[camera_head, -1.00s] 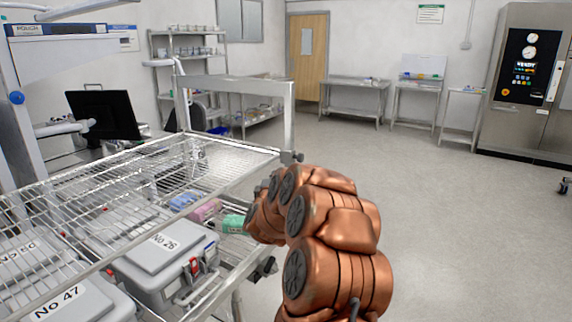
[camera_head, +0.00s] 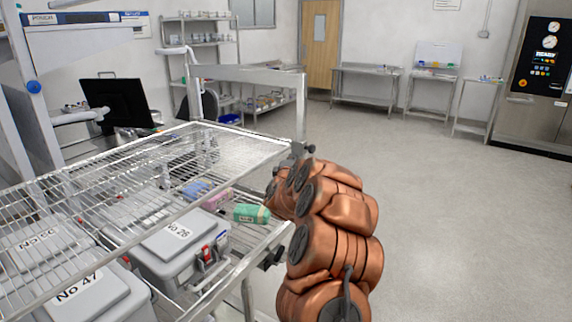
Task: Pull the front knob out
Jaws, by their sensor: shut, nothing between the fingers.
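A second dark knob (camera_head: 272,257) sits lower, on the right side rail, left of my arm. I cannot tell which of them is the front knob, or whether either is pulled out. My arm reaches forward along the rack's right side. My gripper is hidden behind my arm's far links, so any contact with a knob does not show.
Grey lidded boxes (camera_head: 178,247) and a green packet (camera_head: 252,213) lie under the wire shelf. A metal upright (camera_head: 300,105) rises at the rack corner. A monitor (camera_head: 115,103) stands at left. Open floor (camera_head: 470,230) lies to the right.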

